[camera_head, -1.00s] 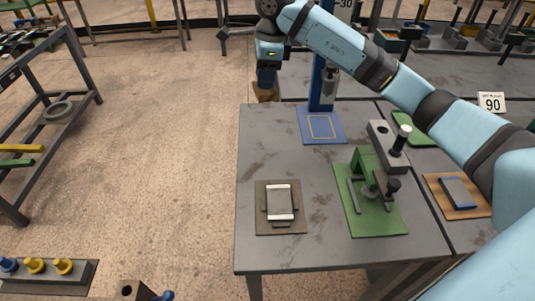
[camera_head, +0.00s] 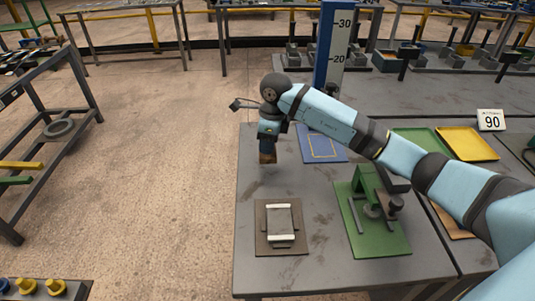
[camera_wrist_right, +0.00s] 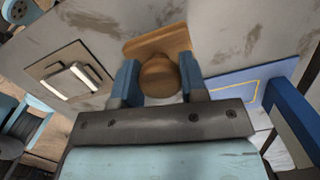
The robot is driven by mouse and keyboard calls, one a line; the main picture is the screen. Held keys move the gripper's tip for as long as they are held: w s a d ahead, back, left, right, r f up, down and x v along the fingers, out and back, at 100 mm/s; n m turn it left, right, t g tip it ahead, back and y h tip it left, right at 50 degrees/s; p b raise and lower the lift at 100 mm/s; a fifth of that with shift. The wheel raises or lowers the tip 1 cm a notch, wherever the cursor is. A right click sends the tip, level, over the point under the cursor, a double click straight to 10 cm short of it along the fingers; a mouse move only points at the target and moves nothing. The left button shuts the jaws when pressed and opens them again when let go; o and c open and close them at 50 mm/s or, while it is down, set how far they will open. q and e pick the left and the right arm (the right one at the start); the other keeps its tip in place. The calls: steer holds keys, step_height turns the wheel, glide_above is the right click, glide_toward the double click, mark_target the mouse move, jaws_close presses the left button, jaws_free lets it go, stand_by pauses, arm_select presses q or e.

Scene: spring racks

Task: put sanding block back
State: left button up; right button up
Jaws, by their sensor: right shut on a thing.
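The sanding block (camera_wrist_right: 157,68) is a brown wooden block with a round knob. My right gripper (camera_wrist_right: 160,82) is shut on the knob, its blue fingers on either side. In the head view the block (camera_head: 267,157) hangs beneath the right gripper (camera_head: 268,140), above the table's left part. A blue mat with a yellow outline (camera_head: 321,143) lies just right of it; the outlined area looks empty. The mat also shows at the right of the wrist view (camera_wrist_right: 226,84). My left gripper is not in view.
On the grey table (camera_head: 255,190), a brown board (camera_head: 263,244) carries a grey block with pale bars. A green fixture (camera_head: 378,237) stands to the right, and a tall blue-and-white scale post (camera_head: 331,55) behind the mat. Green and yellow trays (camera_head: 468,143) lie farther right.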

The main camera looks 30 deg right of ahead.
steer(key=shift+f, duration=2.3)
steer(key=shift+f, duration=0.2)
steer(key=o, duration=0.9)
steer(key=shift+r, duration=0.1)
steer(key=r, duration=0.8)
steer(key=s+d+r, duration=0.1)
steer(key=r, duration=0.3)
steer(key=shift+d+r, duration=0.1)
